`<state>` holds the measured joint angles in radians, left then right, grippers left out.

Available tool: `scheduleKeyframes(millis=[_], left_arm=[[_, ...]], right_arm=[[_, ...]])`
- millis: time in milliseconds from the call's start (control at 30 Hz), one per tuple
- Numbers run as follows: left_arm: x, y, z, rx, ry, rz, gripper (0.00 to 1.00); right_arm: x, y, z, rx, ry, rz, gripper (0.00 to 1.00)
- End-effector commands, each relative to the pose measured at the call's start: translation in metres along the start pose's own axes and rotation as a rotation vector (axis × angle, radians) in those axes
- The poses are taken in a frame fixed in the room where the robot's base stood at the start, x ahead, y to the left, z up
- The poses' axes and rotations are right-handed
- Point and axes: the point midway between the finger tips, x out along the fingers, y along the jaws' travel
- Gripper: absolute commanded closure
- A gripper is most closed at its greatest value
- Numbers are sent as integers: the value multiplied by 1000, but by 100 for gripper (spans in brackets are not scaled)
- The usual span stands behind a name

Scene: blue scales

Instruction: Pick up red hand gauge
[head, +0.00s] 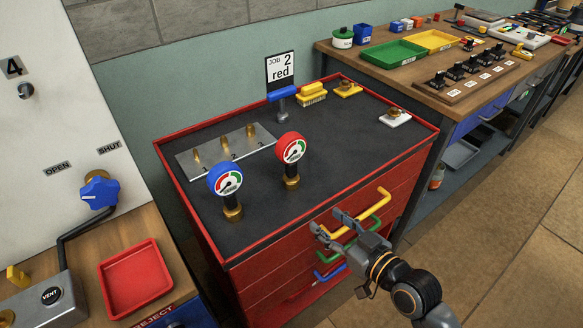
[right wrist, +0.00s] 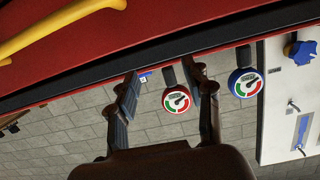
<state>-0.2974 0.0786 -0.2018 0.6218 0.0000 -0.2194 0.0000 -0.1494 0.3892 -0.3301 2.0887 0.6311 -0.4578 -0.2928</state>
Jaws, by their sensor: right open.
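The red hand gauge (head: 290,149) stands upright on its brass base on the dark top of the red tool cabinet (head: 350,233). It has a white dial with green and red arcs. It also shows in the right wrist view (right wrist: 176,99), between and beyond my fingers. A blue hand gauge (head: 225,179) stands to its left, and also shows in the right wrist view (right wrist: 245,83). My right gripper (head: 333,226) is open and empty, in front of the cabinet by the yellow drawer handle, apart from the red gauge. My left gripper is not in view.
A metal plate (head: 222,150) with several brass fittings lies behind the gauges. Drawer handles (head: 355,214) stick out near my right gripper. The cabinet top's right front is clear.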

Motion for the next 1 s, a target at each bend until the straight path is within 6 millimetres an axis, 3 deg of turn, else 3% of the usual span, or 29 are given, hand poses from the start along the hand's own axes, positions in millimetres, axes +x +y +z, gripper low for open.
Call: scheduleKeyframes(millis=[100, 233, 600, 867, 1000], left_arm=[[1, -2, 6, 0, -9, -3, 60], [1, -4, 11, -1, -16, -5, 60], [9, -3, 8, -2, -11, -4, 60], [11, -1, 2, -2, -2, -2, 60], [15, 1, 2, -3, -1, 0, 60]], right_arm=[[5, 6, -37, -17, 137, -13, 49], [10, 9, -58, -19, 206, -14, 49], [75, 9, -73, -17, 215, -13, 49], [94, 8, -77, -18, 212, -13, 49], [114, 5, -83, -15, 214, -14, 49]])
